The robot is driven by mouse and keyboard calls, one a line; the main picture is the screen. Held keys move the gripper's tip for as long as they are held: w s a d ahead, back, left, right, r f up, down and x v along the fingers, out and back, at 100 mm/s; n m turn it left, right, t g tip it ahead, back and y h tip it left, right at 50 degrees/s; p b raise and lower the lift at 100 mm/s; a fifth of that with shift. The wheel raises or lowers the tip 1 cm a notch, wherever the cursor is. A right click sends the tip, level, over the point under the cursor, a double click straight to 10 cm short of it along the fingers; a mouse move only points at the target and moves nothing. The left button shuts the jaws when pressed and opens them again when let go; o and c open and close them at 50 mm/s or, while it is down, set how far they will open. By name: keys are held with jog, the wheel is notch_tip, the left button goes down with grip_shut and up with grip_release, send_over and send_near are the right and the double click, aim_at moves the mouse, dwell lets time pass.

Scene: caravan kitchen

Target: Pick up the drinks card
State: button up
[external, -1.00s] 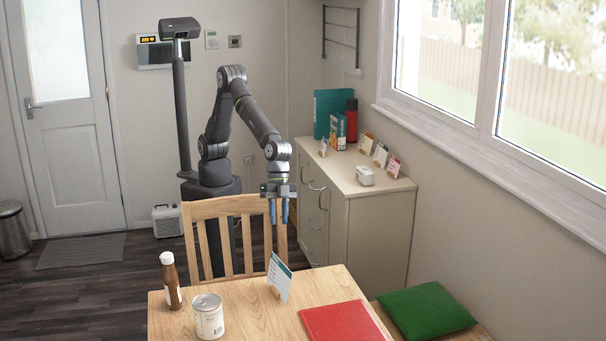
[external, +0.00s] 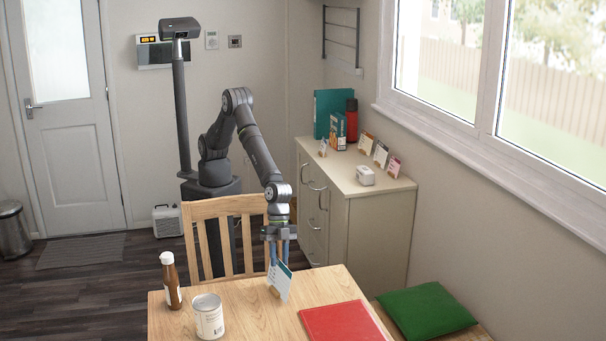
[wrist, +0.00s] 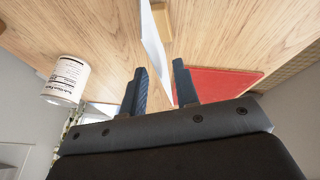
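A white card with a dark teal top band (external: 280,281) stands tilted in a small wooden holder on the table; its print is too small to read. In the wrist view the card (wrist: 154,38) shows nearly edge-on, with the wooden holder (wrist: 162,20) beyond it. My gripper (external: 279,262) points down at the card's top edge. Its two blue fingers (wrist: 159,72) are apart, with the card's near edge in the gap between them; I see no contact with either finger.
A can (external: 208,317) and a brown bottle (external: 171,281) stand left on the table (external: 245,310). A red folder (external: 342,322) lies right of the card. A wooden chair (external: 228,208) stands close behind. Several other small cards (external: 381,154) stand on the cabinet (external: 372,190).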

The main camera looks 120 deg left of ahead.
aim_at(279, 270)
jog(key=shift+x, duration=1.9)
jog(key=shift+s+a+f, duration=0.1)
jog(key=shift+s+f, duration=0.05)
jog(key=shift+f, duration=0.1)
grip_shut()
